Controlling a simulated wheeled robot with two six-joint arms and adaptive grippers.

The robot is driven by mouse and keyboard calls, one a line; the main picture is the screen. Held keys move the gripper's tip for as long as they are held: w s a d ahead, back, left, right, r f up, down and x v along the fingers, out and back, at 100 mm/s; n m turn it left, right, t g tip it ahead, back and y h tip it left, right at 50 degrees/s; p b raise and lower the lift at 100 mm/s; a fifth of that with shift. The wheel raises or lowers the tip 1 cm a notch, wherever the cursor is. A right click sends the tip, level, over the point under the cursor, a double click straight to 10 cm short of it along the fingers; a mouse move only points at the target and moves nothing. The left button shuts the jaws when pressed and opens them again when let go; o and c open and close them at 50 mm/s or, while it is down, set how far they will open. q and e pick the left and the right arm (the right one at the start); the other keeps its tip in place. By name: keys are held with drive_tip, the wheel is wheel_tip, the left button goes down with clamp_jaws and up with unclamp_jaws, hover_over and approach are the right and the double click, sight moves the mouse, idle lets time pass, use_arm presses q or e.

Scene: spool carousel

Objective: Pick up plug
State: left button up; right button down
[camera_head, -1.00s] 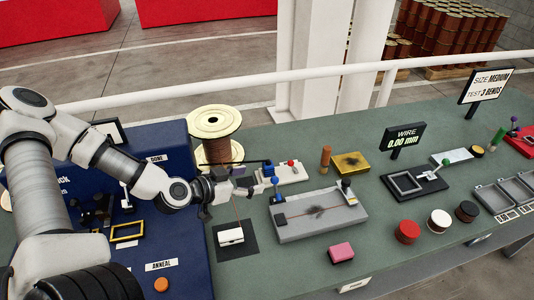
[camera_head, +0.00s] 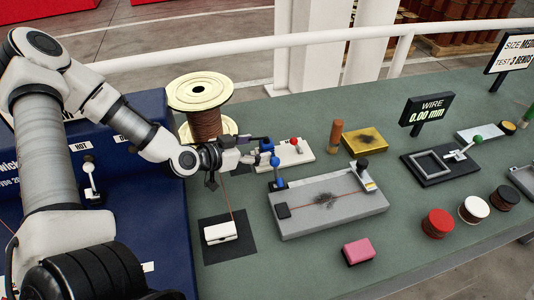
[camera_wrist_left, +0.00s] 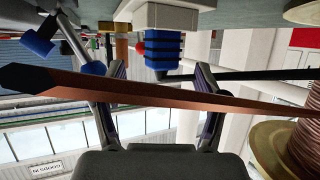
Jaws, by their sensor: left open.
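My left gripper (camera_head: 248,156) is open, just to the right of the copper wire spool (camera_head: 206,110). No thing is clearly recognisable as a plug. A ribbed blue block (camera_wrist_left: 163,50) by a white base shows beyond and between the two open fingers (camera_wrist_left: 162,95) in the left wrist view; they are not closed on it. That white base (camera_head: 297,155), with a red knob, lies just right of the gripper in the head view. A copper wire (camera_wrist_left: 170,95) crosses in front of the fingers in the wrist view. My right gripper is not in view.
A blue-knobbed lever (camera_head: 277,174) stands at the grey plate (camera_head: 330,215). A white block (camera_head: 220,233) sits on a black mat. A pink block (camera_head: 358,251), a wooden cylinder (camera_head: 336,133) and a yellow box (camera_head: 365,142) stand nearby.

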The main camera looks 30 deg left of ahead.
sight(264, 143)
use_arm(q)
drive_tip(key=x, duration=0.3)
drive_tip(key=b+x, duration=0.1)
drive_tip(key=shift+w+r, duration=0.2)
drive_tip(key=shift+w, duration=0.3)
drive_tip(key=shift+s+r, duration=0.1)
drive_tip(key=c, duration=1.4)
